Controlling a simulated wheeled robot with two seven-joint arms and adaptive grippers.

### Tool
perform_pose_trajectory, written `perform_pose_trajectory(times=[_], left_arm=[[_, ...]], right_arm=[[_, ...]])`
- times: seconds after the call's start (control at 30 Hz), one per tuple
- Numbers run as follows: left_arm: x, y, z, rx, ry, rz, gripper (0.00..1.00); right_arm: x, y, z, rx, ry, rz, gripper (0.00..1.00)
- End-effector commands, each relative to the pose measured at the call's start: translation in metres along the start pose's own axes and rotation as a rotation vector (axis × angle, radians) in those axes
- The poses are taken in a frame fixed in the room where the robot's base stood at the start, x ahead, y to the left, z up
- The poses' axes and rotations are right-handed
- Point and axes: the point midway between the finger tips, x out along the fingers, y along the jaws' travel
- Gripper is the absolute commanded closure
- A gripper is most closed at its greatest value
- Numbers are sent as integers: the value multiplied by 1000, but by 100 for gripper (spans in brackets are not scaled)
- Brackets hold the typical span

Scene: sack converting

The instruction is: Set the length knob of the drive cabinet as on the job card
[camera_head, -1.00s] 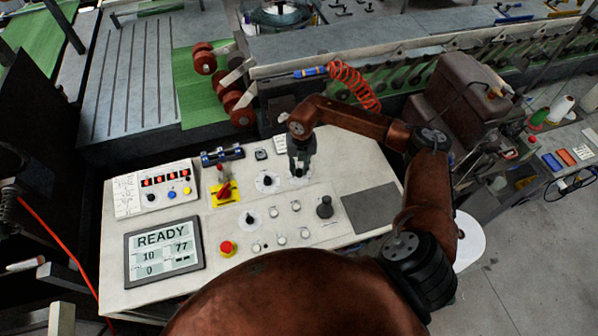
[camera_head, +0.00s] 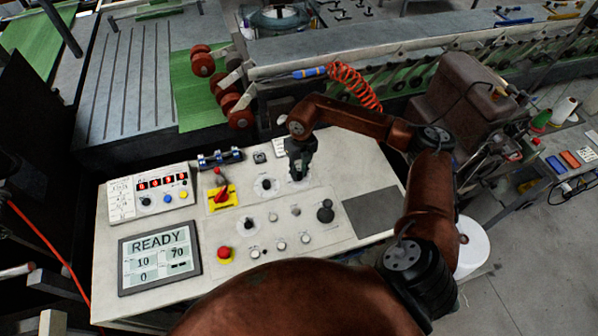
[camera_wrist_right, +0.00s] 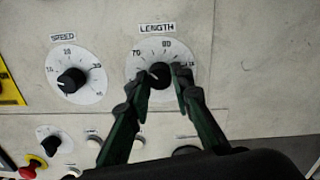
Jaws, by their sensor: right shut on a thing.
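The length knob (camera_wrist_right: 160,75) is a black knob on a white dial labelled LENGTH, with 70 and 80 readable. Its pale pointer mark faces left, near the 70 side. My right gripper (camera_wrist_right: 162,82) is shut on it, one finger on each side. In the head view my right gripper (camera_head: 298,174) points down onto the console and hides the knob. The drive cabinet (camera_head: 345,165) has a pale sloping top. Its screen (camera_head: 160,257) reads READY, 10, 70 and 0. A small printed card (camera_head: 122,199) at the left is unreadable. My left gripper is out of view.
The speed knob (camera_wrist_right: 72,80) is just left of the length dial. A red switch on a yellow plate (camera_head: 222,196), a red stop button (camera_head: 224,253) and a black knob (camera_head: 325,212) are nearby. A coiled red hose (camera_head: 353,86) hangs behind my right arm.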

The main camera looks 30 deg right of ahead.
Motion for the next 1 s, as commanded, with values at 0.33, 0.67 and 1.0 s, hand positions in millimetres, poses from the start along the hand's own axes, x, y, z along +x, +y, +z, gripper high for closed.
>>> perform_pose_trajectory(times=[0.33, 0.67, 1.0], left_arm=[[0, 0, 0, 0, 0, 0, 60], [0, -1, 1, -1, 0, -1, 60], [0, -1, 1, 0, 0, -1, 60]], right_arm=[[-1, 0, 0, 2, -1, 0, 68], [0, 0, 0, 2, 0, 0, 62], [-43, 0, 1, 2, -4, 0, 62]])
